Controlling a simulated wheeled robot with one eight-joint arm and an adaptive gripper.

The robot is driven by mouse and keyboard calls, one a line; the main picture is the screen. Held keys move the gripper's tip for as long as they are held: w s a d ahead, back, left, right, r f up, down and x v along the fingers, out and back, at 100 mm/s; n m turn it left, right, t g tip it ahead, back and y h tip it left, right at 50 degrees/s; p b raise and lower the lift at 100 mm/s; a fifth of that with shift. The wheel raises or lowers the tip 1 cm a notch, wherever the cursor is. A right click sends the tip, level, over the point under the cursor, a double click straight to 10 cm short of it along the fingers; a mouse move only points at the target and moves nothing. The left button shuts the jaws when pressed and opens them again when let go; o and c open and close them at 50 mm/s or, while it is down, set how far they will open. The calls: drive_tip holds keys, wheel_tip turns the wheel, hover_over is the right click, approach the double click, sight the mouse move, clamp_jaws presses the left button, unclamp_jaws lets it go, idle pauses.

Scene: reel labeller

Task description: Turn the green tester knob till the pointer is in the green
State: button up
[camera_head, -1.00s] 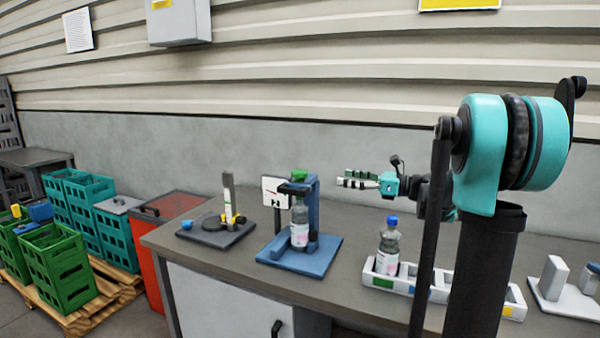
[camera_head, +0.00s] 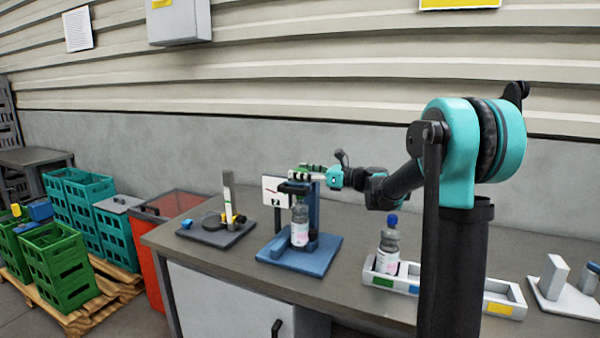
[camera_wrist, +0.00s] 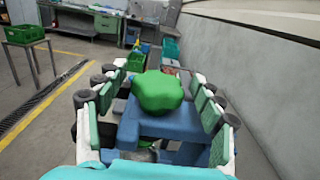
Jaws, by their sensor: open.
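The blue tester (camera_head: 300,252) stands on the bench, with a clear bottle (camera_head: 299,226) upright in it. The green knob (camera_wrist: 158,91) sits on top of the tester and shows large in the wrist view. My gripper (camera_head: 304,173) is at the tester's top and hides most of the knob in the head view. In the wrist view its open fingers (camera_wrist: 158,98) stand on either side of the knob, with gaps visible.
A white rack (camera_head: 450,300) with a blue-capped bottle (camera_head: 389,244) stands right of the tester. A dark stand (camera_head: 215,233) with an upright post is to the left. Bare bench lies between the tester and the rack.

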drive_tip(key=shift+w+a, duration=0.1)
drive_tip(key=shift+a, duration=0.1)
drive_tip(key=c, duration=1.2)
